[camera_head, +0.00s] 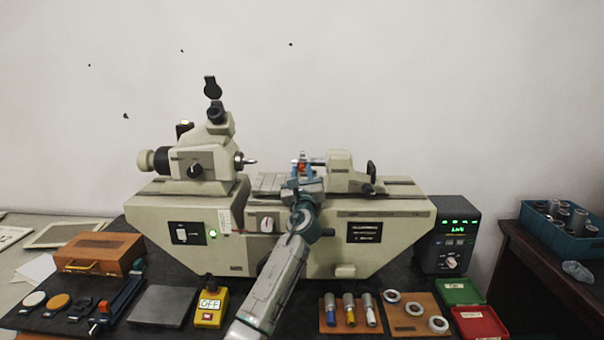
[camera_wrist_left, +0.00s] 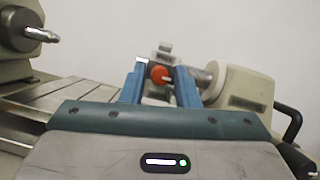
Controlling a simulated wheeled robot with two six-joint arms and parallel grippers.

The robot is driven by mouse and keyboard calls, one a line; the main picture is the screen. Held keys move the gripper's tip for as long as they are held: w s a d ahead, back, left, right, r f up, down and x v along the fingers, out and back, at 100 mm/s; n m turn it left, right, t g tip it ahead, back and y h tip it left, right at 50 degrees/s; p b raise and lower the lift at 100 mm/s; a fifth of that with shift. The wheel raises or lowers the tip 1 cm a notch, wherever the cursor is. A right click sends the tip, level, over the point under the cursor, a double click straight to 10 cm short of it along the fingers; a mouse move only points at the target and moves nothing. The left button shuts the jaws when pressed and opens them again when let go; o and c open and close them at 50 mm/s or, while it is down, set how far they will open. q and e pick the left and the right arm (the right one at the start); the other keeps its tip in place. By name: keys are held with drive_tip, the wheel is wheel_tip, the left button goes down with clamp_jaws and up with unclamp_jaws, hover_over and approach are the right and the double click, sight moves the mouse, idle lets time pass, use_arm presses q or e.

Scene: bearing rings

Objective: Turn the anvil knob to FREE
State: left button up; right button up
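A small red knob (camera_wrist_left: 160,75) shows in the left wrist view, in front of the tailstock (camera_wrist_left: 240,88) with its metal anvil. I take it to be the anvil knob; no FREE marking on it can be read. It also shows tiny in the head view (camera_head: 302,168). My left gripper (camera_wrist_left: 160,82) has its two blue fingers on either side of the red knob, with a narrow gap visible at each side. It looks open, and contact cannot be made out. In the head view my left gripper (camera_head: 302,163) is over the machine bed. My right gripper is out of view.
The pale measuring machine (camera_head: 385,235) stands on a dark table, its headstock (camera_head: 200,160) at left. A wooden box (camera_head: 100,253), yellow OFF switch box (camera_head: 210,305), ring board (camera_head: 414,312), green tray (camera_head: 460,291) and display unit (camera_head: 452,247) surround it.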

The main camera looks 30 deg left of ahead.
use_arm(q)
clamp_jaws()
